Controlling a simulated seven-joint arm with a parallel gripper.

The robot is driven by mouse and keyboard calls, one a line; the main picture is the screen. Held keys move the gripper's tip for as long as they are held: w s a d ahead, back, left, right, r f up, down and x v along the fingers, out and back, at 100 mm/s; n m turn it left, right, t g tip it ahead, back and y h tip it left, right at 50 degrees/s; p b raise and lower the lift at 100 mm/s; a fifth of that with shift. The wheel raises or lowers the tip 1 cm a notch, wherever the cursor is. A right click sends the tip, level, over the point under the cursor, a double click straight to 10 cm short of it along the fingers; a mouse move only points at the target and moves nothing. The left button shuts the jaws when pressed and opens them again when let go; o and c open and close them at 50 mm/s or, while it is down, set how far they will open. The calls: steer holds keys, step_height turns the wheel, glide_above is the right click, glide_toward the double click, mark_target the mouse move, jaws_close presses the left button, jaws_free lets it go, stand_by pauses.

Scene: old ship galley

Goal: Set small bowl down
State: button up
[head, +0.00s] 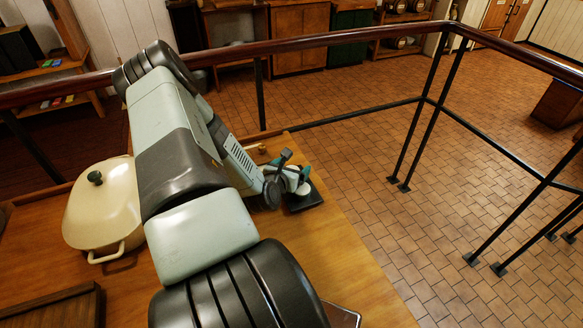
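My arm reaches over the wooden table (335,262) from the near side. My gripper (279,178) is low over the table's right part, seen small and partly covered by its own links. A small white and teal thing (293,177), perhaps the small bowl, shows right at the fingers. I cannot tell whether it is gripped, or whether it touches what is below. A dark, flat, square piece (306,199) lies on the table just below and right of it.
A cream lidded pot (105,205) with a dark knob stands left of my arm. A dark wooden board or box (55,308) is at the near left. A railing (330,42) runs behind the table. Bare tabletop lies to the near right of the gripper.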

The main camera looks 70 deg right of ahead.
steer(key=shift+a+r, duration=0.15)
steer(key=shift+r, duration=0.05)
steer(key=v, duration=1.1)
steer(key=shift+a+r, duration=0.2)
steer(key=shift+a, duration=0.1)
steer(key=w+a+r+m+g, duration=0.1)
steer(key=a+r+m+g, duration=0.1)
steer(key=r+m, duration=0.35)
steer(key=w+a+r+m+g, duration=0.2)
steer(key=r+m, duration=0.1)
steer(key=r, duration=0.6)
steer(key=w+a+r+m+g, duration=0.1)
steer(key=a+r+m, duration=0.25)
steer(key=r, duration=0.35)
steer(key=a+r+m+t+y, duration=0.2)
steer(key=a+r+t+y, duration=0.3)
steer(key=a, duration=1)
steer(key=w+a+r+m+t+y, duration=0.1)
steer(key=a+r+m+t+y, duration=0.2)
steer(key=a, duration=1.1)
step_height(320, 180, up, 6)
steer(key=t+y, duration=0.2)
steer(key=y, duration=0.3)
steer(key=shift+a+m, duration=0.3)
steer(key=shift+a, duration=0.05)
